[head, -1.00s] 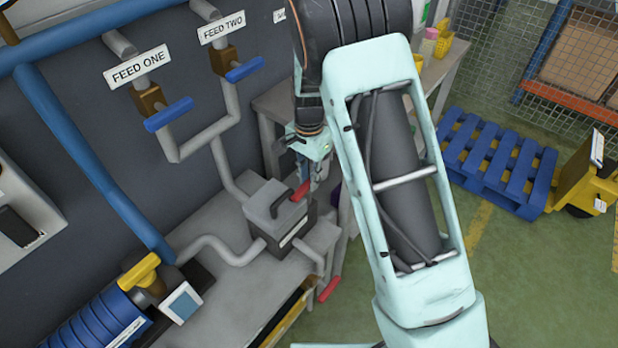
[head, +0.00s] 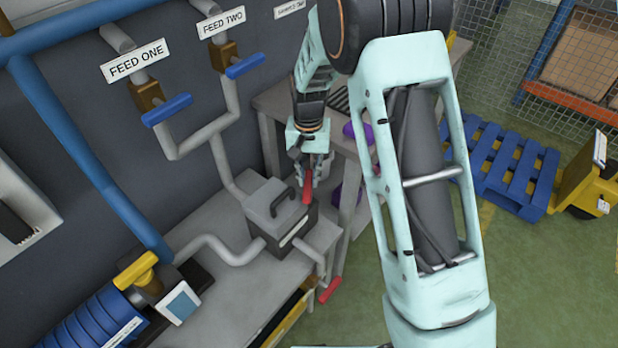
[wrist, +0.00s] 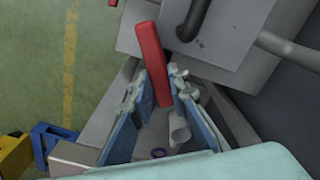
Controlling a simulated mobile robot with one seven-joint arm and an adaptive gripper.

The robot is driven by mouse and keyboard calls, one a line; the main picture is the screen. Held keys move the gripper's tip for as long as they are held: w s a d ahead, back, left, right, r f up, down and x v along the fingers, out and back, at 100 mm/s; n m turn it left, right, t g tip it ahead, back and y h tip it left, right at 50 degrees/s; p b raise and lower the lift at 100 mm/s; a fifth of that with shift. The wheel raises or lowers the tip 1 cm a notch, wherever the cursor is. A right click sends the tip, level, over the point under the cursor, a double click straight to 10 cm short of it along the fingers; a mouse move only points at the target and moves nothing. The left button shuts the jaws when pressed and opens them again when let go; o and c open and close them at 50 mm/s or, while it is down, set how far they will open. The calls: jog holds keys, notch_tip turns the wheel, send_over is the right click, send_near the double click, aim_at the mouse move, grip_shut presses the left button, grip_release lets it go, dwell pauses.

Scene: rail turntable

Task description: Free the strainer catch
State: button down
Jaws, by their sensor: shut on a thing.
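The strainer is a grey box (head: 262,228) with a lighter lid (head: 270,203) and a dark bar handle (head: 284,204), on the bench. Its catch is a red lever (head: 306,186) at the box's right side, standing nearly upright in the head view. My gripper (head: 312,172) is above the box's right edge, shut on the red catch. In the wrist view the red catch (wrist: 150,55) runs between the two blue-padded fingers of my gripper (wrist: 160,82). The catch's pivot is hidden.
Blue valve handles sit under FEED ONE (head: 166,110) and FEED TWO (head: 245,67). A red handle (head: 330,290) is on the pipe at the bench front. A yellow handle (head: 138,271) is at left. A blue pallet (head: 500,165) lies on the floor at right.

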jog(key=n, duration=0.4)
jog(key=shift+a+n, duration=0.1)
jog(key=shift+n, duration=0.2)
jog(key=n, duration=0.4)
jog(key=shift+a+b, duration=0.1)
jog(key=shift+b, duration=0.2)
jog(key=shift+n, duration=0.3)
jog(key=c, duration=1.8)
grip_release()
jog(key=shift+c, duration=0.2)
jog(key=shift+r, duration=0.1)
notch_tip(320, 180, up, 12)
